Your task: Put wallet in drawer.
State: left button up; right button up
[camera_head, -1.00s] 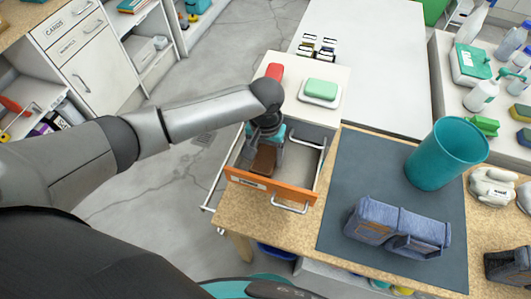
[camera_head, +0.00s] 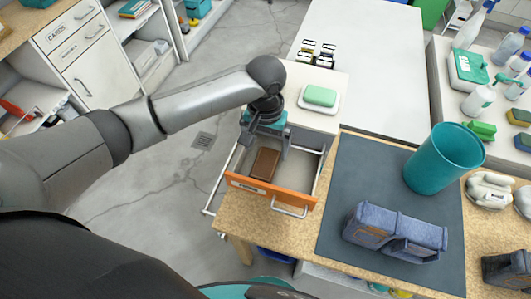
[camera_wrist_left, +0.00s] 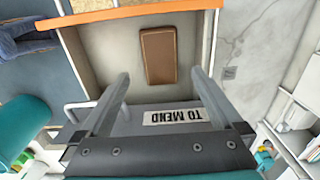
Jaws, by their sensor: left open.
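The brown wallet (camera_head: 264,164) lies flat on the floor of the open drawer (camera_head: 271,191), which has an orange front with a metal handle. The wallet also shows whole in the left wrist view (camera_wrist_left: 158,55), inside the drawer near its orange front (camera_wrist_left: 135,14). My left gripper (camera_head: 266,143) is open and empty above the back part of the drawer, apart from the wallet. Its two fingers (camera_wrist_left: 160,74) are spread wide in the left wrist view. My right gripper is not in view.
A blue denim case (camera_head: 395,232) and a teal cup (camera_head: 443,160) stand on the dark mat (camera_head: 345,185) right of the drawer. A green soap on a white dish (camera_head: 320,97) sits behind the drawer. A label (camera_wrist_left: 172,116) reads "TO MEND".

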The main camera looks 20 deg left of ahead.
pick_arm(q)
jog(key=shift+r+p, duration=0.3)
jog(key=shift+r, duration=2.45)
